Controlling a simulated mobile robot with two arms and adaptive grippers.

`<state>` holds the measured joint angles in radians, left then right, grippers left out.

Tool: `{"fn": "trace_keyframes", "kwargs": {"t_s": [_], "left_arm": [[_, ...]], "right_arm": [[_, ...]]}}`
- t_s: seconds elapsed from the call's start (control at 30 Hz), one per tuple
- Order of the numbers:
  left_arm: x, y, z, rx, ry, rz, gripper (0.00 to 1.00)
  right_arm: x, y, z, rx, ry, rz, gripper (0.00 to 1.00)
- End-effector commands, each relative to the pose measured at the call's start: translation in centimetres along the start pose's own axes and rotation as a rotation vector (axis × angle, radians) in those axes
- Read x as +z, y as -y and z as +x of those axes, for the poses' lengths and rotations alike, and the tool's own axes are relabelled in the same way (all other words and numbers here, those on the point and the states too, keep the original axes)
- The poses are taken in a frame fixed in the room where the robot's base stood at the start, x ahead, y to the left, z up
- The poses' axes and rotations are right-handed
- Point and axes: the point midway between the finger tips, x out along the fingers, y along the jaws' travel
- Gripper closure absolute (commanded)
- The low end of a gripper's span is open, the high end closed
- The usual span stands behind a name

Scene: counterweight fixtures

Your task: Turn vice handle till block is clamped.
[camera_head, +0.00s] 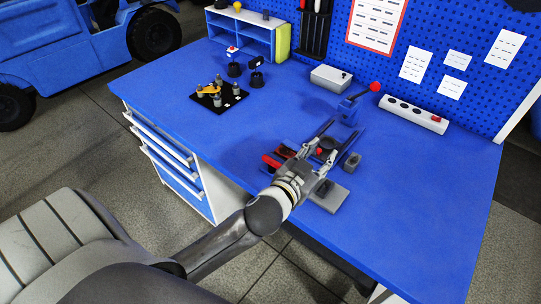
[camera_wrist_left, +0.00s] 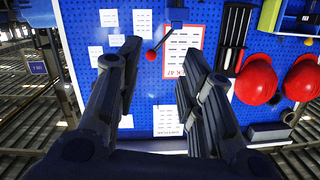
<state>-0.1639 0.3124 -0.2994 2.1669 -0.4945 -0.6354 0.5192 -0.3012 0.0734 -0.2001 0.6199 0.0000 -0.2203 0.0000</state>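My left gripper (camera_head: 346,126) reaches over the bench from the front, its two long dark fingers spread apart with nothing held between them. The wrist view also shows the fingers wide open (camera_wrist_left: 185,55). Just beyond the fingertips stands a blue fixture (camera_head: 347,109) with a lever ending in a red ball knob (camera_head: 375,87). The knob also shows in the wrist view (camera_wrist_left: 151,55), apart from the fingers. A red part (camera_head: 271,160) and a grey plate (camera_head: 331,198) show partly under the gripper; a small grey block (camera_head: 352,160) lies to its right. I cannot tell clearly which fixture is the vice.
A white strip with dark holes and a red button (camera_head: 413,113) lies at the back right. A grey box (camera_head: 331,78) is at the back. A black board with pegs (camera_head: 218,96) sits at left. The bench's right side (camera_head: 430,190) is clear.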

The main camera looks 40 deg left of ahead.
Motion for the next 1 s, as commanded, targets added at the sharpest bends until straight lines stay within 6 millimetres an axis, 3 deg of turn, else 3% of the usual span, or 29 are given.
{"fn": "trace_keyframes", "kwargs": {"t_s": [0.03,0.2,0.3,0.43,0.57,0.73,0.87,1.0], "left_arm": [[-3.1,-0.5,1.0,0.031,-0.118,0.024,0.64],[-11.6,-4.1,1.6,0.209,-0.457,0.11,0.64],[-14.8,-7.0,0.9,0.356,-0.61,0.185,0.64],[-16.7,-10.8,-0.5,0.581,-0.738,0.311,0.64],[-15.9,-13.7,-1.8,0.824,-0.772,0.468,0.64],[-11.6,-14.9,-2.3,1.122,-0.653,0.701,0.64],[-7.2,-12.8,-1.6,1.297,-0.437,0.882,0.64],[-2.7,-7.4,-0.3,1.401,-0.098,1.048,0.64]], "right_arm": [[0.0,0.0,0.0,0.0,0.0,0.0,0.49],[0.0,-0.1,-0.1,0.001,0.0,0.0,0.49],[0.0,-0.1,-0.1,0.002,0.0,0.0,0.49],[0.0,-0.4,-0.1,0.005,0.0,-0.001,0.49],[0.1,-0.7,-0.1,0.008,0.001,-0.002,0.49],[0.1,-0.8,-0.2,0.009,0.001,-0.003,0.49],[0.0,-0.8,-0.2,0.009,0.0,-0.003,0.49],[0.0,-0.8,-0.2,0.009,0.0,-0.003,0.49]]}}
